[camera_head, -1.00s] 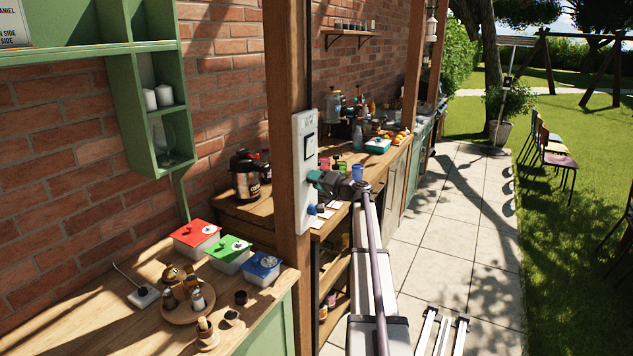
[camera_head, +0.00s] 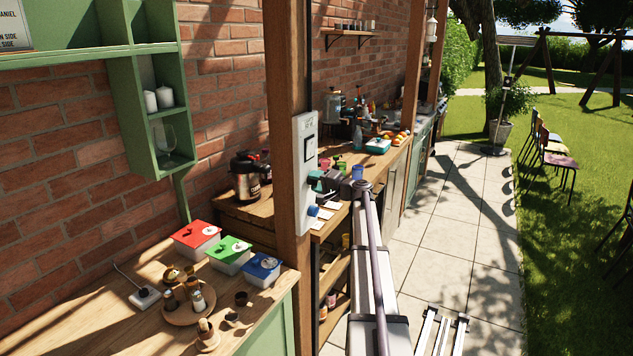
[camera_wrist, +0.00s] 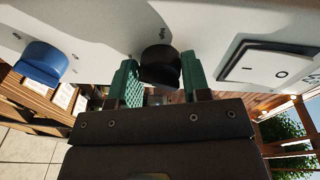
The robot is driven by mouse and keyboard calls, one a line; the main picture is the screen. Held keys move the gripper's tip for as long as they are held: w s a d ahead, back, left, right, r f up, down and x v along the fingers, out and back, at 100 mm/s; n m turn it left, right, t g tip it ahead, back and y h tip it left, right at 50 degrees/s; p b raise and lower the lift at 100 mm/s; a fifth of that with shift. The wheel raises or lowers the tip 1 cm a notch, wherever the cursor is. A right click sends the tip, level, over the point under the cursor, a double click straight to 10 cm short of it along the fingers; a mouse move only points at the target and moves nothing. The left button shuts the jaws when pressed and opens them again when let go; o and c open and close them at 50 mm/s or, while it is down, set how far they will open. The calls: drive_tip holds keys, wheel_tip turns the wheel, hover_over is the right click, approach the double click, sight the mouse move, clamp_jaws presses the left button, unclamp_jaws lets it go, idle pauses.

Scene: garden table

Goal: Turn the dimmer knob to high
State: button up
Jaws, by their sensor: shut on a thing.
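A white control panel (camera_head: 304,190) is mounted on the wooden post. In the wrist view the panel (camera_wrist: 100,22) fills the top and carries a black round knob (camera_wrist: 160,62) at its middle. In the head view my gripper (camera_head: 319,183) reaches the panel's right side, and the black knob is hidden there.
A blue knob (camera_wrist: 42,62) sits left of the black one, and a white rocker switch (camera_wrist: 268,62) in a dark frame sits to the right. A counter with a kettle (camera_head: 248,176) stands behind the post. Lidded boxes and small jars stand on the near counter.

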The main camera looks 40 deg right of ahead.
drive_tip(key=m, duration=0.3)
drive_tip(key=m+g+p, duration=0.1)
drive_tip(key=m, duration=0.2)
drive_tip(key=shift+d+r+y, duration=0.1)
drive_tip(key=shift+r+y, duration=0.1)
drive_tip(key=shift+y, duration=0.1)
drive_tip(key=m, duration=0.5)
drive_tip(key=shift+w+d+y+p, duration=0.1)
drive_tip(key=shift+y+p, duration=0.2)
drive_tip(key=shift+y, duration=0.1)
drive_tip(key=shift+m, duration=0.3)
drive_tip(key=o, duration=0.9)
drive_tip(key=p+v, duration=0.1)
drive_tip(key=v, duration=1)
drive_tip(key=shift+r, duration=0.25)
